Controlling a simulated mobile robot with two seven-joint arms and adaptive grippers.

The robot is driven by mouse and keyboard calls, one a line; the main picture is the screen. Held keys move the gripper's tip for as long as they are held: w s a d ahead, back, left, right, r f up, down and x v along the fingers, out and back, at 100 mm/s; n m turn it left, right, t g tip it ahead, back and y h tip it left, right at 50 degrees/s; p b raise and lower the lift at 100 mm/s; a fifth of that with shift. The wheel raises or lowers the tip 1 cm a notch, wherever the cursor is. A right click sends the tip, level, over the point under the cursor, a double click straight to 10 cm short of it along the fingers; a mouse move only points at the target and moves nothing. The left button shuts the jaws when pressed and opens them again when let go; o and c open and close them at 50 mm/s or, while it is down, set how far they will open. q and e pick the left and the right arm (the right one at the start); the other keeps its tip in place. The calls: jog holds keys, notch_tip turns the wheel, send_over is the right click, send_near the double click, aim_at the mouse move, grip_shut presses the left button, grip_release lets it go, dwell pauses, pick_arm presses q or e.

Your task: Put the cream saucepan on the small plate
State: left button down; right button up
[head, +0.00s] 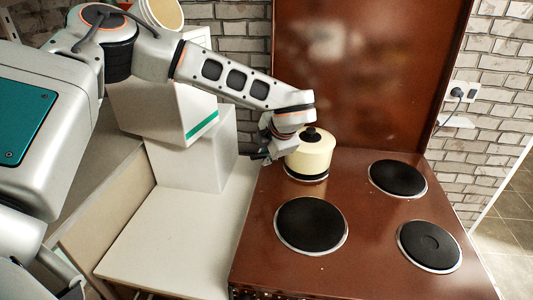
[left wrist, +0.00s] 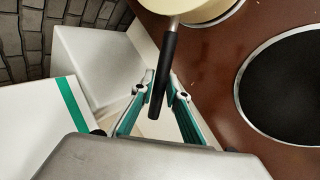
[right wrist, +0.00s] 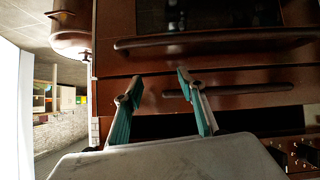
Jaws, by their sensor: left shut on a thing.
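The cream saucepan (head: 310,155) has a black lid knob and stands upright at the back left of the brown cooktop (head: 370,220). It is over the back-left hot plate (head: 306,178), which it mostly hides; I cannot tell whether its base touches. My left gripper (head: 265,152) is left of the pan. In the left wrist view its fingers (left wrist: 161,82) are shut on the black handle (left wrist: 167,60), with part of the cream pan (left wrist: 205,10) at the top. My right gripper (right wrist: 160,78) is open and empty in front of brown drawer fronts.
Other bare plates are the larger front-left (head: 310,225), the back-right (head: 398,179) and the front-right (head: 429,246). A brown panel (head: 365,70) rises behind. A white counter (head: 180,240) and white boxes (head: 195,150) lie left. A plug (head: 457,92) is on the brick wall.

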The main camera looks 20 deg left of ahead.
pick_arm(q)
jog(key=shift+w+f, duration=0.15)
jog(key=shift+f, duration=0.1)
dwell(0.8)
jog(key=c, duration=1.9)
grip_release()
jog(key=shift+f, duration=0.1)
jog(key=shift+s+f, duration=0.15)
jog(key=shift+s, duration=0.1)
jog(key=v, duration=1.2)
jog(key=shift+r, duration=0.2)
